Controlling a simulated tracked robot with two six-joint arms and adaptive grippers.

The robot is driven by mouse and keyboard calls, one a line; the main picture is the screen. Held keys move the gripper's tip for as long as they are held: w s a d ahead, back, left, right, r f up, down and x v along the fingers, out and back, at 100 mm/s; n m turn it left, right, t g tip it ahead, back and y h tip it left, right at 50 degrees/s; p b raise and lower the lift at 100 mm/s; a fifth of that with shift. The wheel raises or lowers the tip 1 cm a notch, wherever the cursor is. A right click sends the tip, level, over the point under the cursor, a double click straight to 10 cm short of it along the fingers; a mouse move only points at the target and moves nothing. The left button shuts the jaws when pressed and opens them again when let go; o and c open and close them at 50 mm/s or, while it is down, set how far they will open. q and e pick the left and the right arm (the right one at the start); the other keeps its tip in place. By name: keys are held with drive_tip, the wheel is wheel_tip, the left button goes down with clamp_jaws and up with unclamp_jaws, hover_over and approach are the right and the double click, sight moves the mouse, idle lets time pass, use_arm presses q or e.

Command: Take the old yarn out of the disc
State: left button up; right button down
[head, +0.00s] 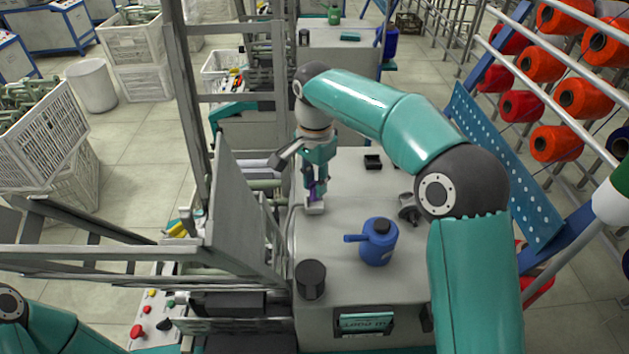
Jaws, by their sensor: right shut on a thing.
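My right gripper (316,178) points down over the left edge of the grey machine top (345,255). It is shut on a small purple thing (315,192), which may be the old yarn; its shape is mostly hidden by the fingers. A small whitish block (315,209) is directly under the purple thing; I cannot tell whether they touch. I cannot make out the disc for certain. My left gripper is out of view; only part of my left arm shows at the lower left.
A blue oil can (379,242), a dark cup (310,279), a dark metal part (408,208) and a small black tray (373,162) stand on the machine top. A grey upright panel (240,205) is close on the left. Orange spools (556,142) hang at right.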

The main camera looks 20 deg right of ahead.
wheel_tip(320, 180, up, 2)
drive_tip(key=shift+r+p, duration=0.1)
drive_tip(key=shift+p, duration=0.5)
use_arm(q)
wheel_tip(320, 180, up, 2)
